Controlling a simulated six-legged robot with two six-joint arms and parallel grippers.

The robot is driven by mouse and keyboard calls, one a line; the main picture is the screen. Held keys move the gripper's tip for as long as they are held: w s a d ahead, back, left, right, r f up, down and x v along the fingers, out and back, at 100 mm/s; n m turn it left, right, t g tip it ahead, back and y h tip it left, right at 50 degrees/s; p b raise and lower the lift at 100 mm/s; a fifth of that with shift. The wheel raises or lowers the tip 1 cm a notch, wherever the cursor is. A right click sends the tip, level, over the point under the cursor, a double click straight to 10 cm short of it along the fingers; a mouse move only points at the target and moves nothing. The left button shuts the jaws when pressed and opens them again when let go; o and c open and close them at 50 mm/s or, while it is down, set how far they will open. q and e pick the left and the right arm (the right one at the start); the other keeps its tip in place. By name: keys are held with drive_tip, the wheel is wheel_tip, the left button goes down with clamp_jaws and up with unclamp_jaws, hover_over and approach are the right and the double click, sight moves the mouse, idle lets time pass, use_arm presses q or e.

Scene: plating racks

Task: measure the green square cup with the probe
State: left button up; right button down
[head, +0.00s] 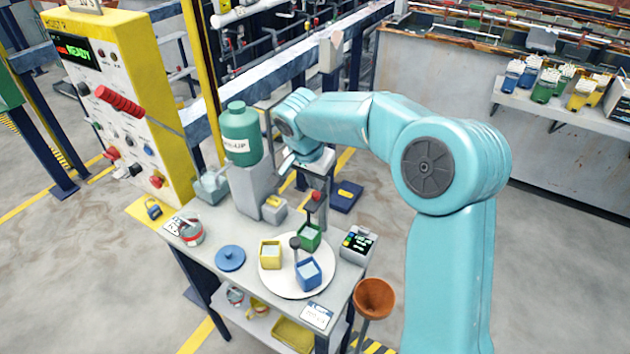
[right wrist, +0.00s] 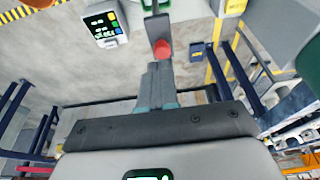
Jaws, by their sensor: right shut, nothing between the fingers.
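The green square cup (head: 309,238) stands on a round white plate (head: 284,290) beside the yellow square cup (head: 269,254) and the blue square cup (head: 308,275). My right gripper (head: 316,190) is above and behind the green cup, pointing down, shut and empty. In the right wrist view its fingers (right wrist: 158,72) are together, just short of a red knob (right wrist: 162,48) on a dark grey upright piece. The red knob (head: 315,208) also shows below the fingers in the head view; I cannot tell whether it belongs to the probe. My left gripper is out of view.
A meter with a lit screen (head: 357,243) stands right of the plate. A dark ball-topped post (head: 295,243) rises among the cups. A green bottle (head: 240,133) stands on a grey block behind. A blue lid (head: 231,258) and tin (head: 190,232) lie left.

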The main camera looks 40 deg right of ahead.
sight(315, 204)
drive_tip(key=shift+f, duration=0.5)
drive_tip(key=shift+w+f, duration=0.15)
drive_tip(key=shift+f, duration=0.25)
wheel_tip(315, 204, down, 6)
drive_tip(key=b, duration=0.7)
drive_tip(key=shift+f, duration=0.25)
drive_tip(key=shift+s+a+r, duration=0.15)
drive_tip(key=shift+s+r, duration=0.05)
drive_tip(key=shift+f, duration=0.15)
